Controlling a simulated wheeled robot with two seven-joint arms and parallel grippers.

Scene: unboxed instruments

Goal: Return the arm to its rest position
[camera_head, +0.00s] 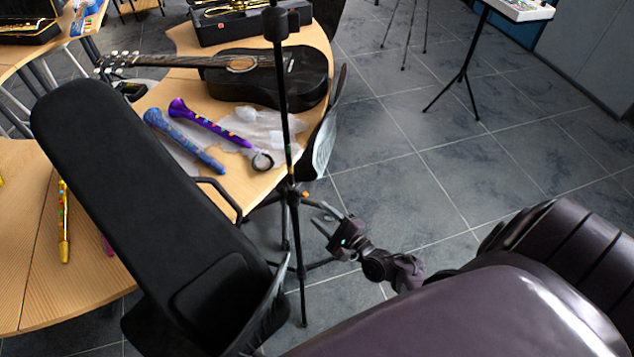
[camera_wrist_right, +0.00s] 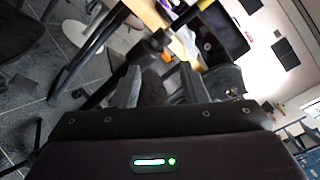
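My right gripper (camera_head: 322,222) hangs over the floor to the right of a thin black stand, below and to the right of the wooden table, in the head view. Its two fingers are apart with nothing between them. The right wrist view also shows the two fingers (camera_wrist_right: 162,88) spread and empty. My right arm (camera_head: 480,310) comes in from the lower right. My left gripper shows in neither view.
A black stand (camera_head: 292,205) rises close beside the right gripper. A big black chair back (camera_head: 150,190) fills the left. The table (camera_head: 240,190) holds a black guitar (camera_head: 290,80), a purple recorder (camera_head: 205,122) and a blue one (camera_head: 185,140). Tiled floor (camera_head: 420,200) to the right is open.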

